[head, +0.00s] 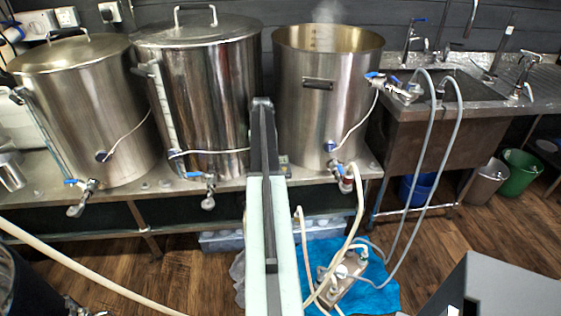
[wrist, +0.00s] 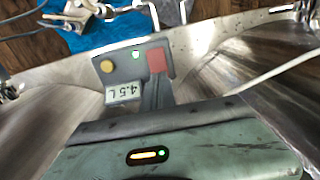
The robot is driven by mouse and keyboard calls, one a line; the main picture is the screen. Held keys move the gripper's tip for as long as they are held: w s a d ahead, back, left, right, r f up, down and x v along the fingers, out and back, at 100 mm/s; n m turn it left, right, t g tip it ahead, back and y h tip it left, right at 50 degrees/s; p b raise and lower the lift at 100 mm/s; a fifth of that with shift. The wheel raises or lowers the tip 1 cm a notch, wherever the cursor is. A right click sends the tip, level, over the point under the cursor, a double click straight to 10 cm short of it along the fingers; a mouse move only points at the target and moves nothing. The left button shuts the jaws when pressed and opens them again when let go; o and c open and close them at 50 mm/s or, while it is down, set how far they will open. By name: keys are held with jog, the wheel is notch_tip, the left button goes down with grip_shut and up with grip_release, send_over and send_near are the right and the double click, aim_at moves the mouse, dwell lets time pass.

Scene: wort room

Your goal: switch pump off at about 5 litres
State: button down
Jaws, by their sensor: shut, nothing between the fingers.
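In the wrist view a grey control box (wrist: 128,72) carries a yellow button (wrist: 106,66), a lit green lamp (wrist: 136,54) and a red button (wrist: 157,60). In the head view my gripper (head: 262,104) reaches up between the middle and right kettles and hides most of the box. The pump (head: 342,284) sits on the floor with hoses attached.
Three steel kettles, left (head: 85,115), middle (head: 205,100) and right (head: 320,105), stand on a steel bench. Steam rises from the open right one. A sink (head: 440,95) with grey hoses is at right. A blue sheet (head: 378,295) lies under the pump.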

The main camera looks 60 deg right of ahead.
jog(key=shift+f, duration=0.2)
jog(key=shift+f+b, duration=0.8)
jog(key=shift+b, duration=0.2)
notch_tip(320, 180, up, 6)
jog(key=p, duration=0.6)
jog(key=shift+r, duration=0.25)
jog(key=shift+f, duration=0.1)
jog(key=shift+s, duration=0.1)
